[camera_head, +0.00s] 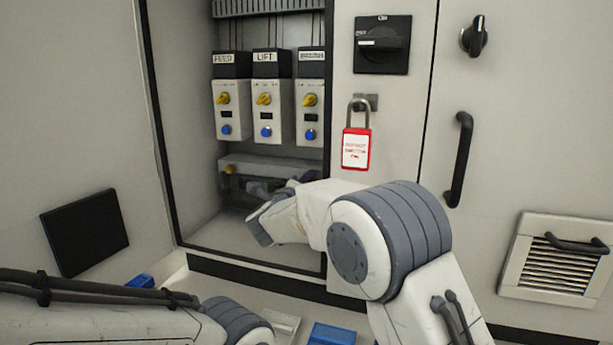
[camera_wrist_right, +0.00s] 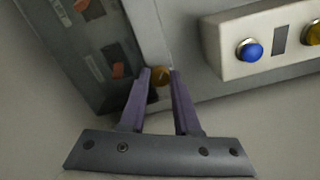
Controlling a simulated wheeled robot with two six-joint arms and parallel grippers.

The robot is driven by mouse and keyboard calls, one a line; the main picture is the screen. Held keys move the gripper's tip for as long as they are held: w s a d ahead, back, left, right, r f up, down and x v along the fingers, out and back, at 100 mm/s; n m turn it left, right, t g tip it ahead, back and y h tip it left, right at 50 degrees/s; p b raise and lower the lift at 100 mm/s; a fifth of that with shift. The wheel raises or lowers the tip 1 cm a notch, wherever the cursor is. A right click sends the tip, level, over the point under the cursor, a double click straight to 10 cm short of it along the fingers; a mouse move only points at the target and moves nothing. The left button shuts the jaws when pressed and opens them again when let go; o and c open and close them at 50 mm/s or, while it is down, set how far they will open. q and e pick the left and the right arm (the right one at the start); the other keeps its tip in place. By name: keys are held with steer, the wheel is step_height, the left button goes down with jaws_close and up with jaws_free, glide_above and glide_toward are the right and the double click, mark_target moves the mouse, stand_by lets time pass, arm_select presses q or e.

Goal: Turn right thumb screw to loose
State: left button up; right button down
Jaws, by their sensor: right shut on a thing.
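The right thumb screw (camera_wrist_right: 161,77) is a small round brass knob on the edge of a pale panel. In the right wrist view it sits between the two purple fingertips of my right gripper (camera_wrist_right: 159,72), which are shut on it. In the head view my right gripper reaches into the open cabinet, and its hand hides this screw. The low grey unit (camera_head: 262,164) with a dark front stands at the bottom of the cabinet. My left gripper is not in view; only my left arm shows at the bottom left.
Several white modules with yellow knobs and blue buttons (camera_head: 266,132) hang above the unit. A red padlock (camera_head: 356,149) hangs under the black rotary switch (camera_head: 382,44) to the right. The cabinet's right edge is close to my right arm. Blue objects (camera_head: 332,334) lie below.

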steer(key=n+p, duration=0.6)
steer(key=n, duration=0.2)
steer(key=n+p, duration=0.6)
steer(key=n, duration=0.2)
steer(key=n+p, duration=0.6)
steer(key=n, duration=0.3)
steer(key=shift+f, duration=0.25)
stand_by(0.3)
steer(key=c, duration=0.6)
jaws_free()
steer(key=shift+s, duration=0.1)
steer(key=b+v, duration=0.1)
steer(key=v, duration=0.9)
steer(key=shift+s+r, duration=0.1)
steer(key=shift+s, duration=0.1)
